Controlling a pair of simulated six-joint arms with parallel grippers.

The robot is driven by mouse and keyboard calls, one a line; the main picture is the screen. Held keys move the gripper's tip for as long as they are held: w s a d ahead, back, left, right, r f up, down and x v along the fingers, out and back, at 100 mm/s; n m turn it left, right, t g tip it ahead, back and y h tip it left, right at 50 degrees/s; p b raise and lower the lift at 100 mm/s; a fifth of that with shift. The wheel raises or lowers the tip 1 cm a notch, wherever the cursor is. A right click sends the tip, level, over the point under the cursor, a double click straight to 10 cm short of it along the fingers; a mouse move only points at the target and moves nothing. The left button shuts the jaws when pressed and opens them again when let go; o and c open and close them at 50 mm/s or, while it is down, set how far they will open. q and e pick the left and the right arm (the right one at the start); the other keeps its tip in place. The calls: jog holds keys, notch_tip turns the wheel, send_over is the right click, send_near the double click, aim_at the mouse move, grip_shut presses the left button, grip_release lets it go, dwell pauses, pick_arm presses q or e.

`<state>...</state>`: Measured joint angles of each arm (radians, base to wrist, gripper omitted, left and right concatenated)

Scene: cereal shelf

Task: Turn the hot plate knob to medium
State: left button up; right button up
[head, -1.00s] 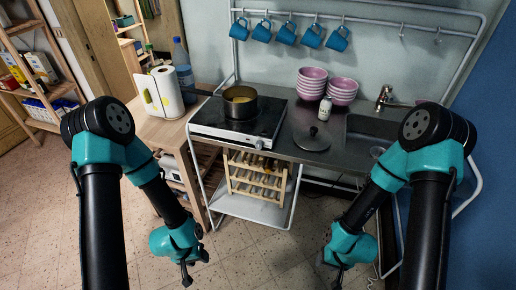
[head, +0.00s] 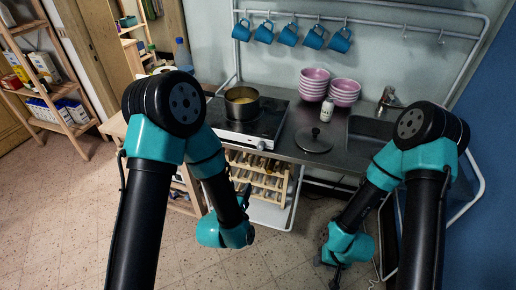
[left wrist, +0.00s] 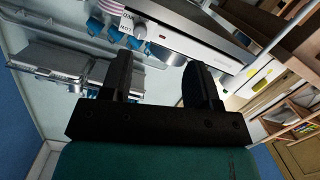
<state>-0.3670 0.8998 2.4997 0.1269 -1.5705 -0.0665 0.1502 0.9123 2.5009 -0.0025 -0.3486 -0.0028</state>
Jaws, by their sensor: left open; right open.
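The hot plate (head: 236,134) stands on the counter with a dark pot on it. Its knob (head: 261,145) is small on the front panel in the head view; its setting is unreadable. In the left wrist view, which looks upside down, the front panel (left wrist: 190,42) crosses the top, with a red light and a pale round part, seemingly the knob (left wrist: 130,22), near its left end. My left gripper (head: 246,189) is below and in front of the panel, open and empty; its two fingers (left wrist: 158,78) are apart and touch nothing visible. My right gripper (head: 334,277) hangs low at the right, open.
The pot (head: 241,103) sits at the hot plate's left. A lid (head: 314,140), white bottle (head: 327,108) and pink bowls (head: 314,84) stand to its right. A bottle rack (head: 262,180) is under the counter. Blue mugs (head: 287,35) hang from the rail.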

aim_at(260, 148)
pick_arm(q)
jog(key=shift+t, duration=0.9)
jog(key=r, duration=0.1)
jog(key=d+r, duration=0.1)
jog(key=r, duration=0.1)
jog(key=shift+s+d+r, duration=0.15)
jog(key=shift+d+r, duration=0.15)
jog(key=shift+r, duration=0.05)
jog(key=x, duration=1.7)
jog(key=shift+d, duration=0.25)
jog(key=c, duration=0.9)
jog(key=shift+c, duration=0.2)
